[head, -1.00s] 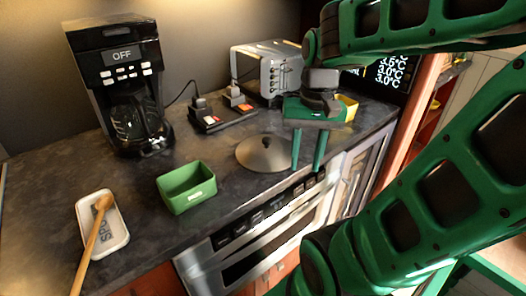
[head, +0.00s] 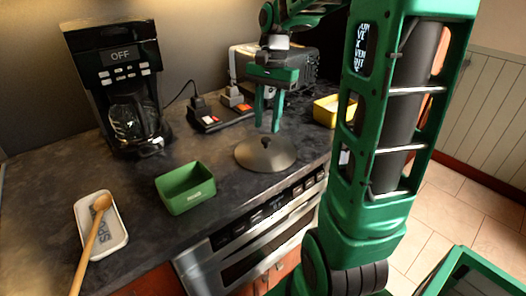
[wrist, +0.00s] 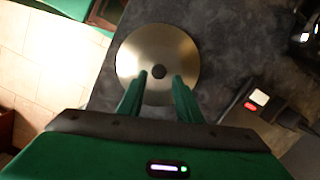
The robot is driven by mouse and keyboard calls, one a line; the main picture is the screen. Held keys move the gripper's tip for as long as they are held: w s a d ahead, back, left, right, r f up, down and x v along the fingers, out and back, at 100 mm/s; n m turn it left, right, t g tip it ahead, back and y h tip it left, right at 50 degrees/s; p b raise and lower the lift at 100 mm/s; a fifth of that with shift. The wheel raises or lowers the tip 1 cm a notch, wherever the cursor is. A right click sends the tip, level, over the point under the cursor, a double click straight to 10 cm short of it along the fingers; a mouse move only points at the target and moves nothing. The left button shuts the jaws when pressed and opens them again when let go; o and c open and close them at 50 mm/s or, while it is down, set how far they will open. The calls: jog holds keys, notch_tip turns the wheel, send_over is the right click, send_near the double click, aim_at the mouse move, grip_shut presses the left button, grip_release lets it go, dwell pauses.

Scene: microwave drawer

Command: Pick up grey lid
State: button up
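The grey lid (head: 265,155) is a round, shallow metal cone with a small dark knob on top. It lies on the dark counter, near its front edge above the oven. My gripper (head: 268,128) is open and empty, pointing down above the lid, with its fingers apart. In the wrist view the lid (wrist: 170,50) lies beyond the fingertips, and its knob (wrist: 158,72) shows between the tips of my gripper (wrist: 158,78). The fingertips appear above the knob and not around it, though the exact height is hard to tell.
A green box (head: 187,189) and a white spoon rest (head: 115,236) with a wooden spoon (head: 96,232) stand left of the lid. A coffee maker (head: 118,85), a power strip (head: 220,116) and a toaster (head: 308,66) stand behind. A yellow container (head: 326,112) is at right.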

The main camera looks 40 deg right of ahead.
aim_at(266, 138)
jog(key=shift+s+a+f, duration=0.1)
jog(key=shift+a+f, duration=0.05)
jog(key=shift+f, duration=1.3)
jog(key=shift+s+a+f, duration=0.1)
jog(key=shift+f, duration=1.3)
jog(key=shift+c, duration=0.6)
grip_shut()
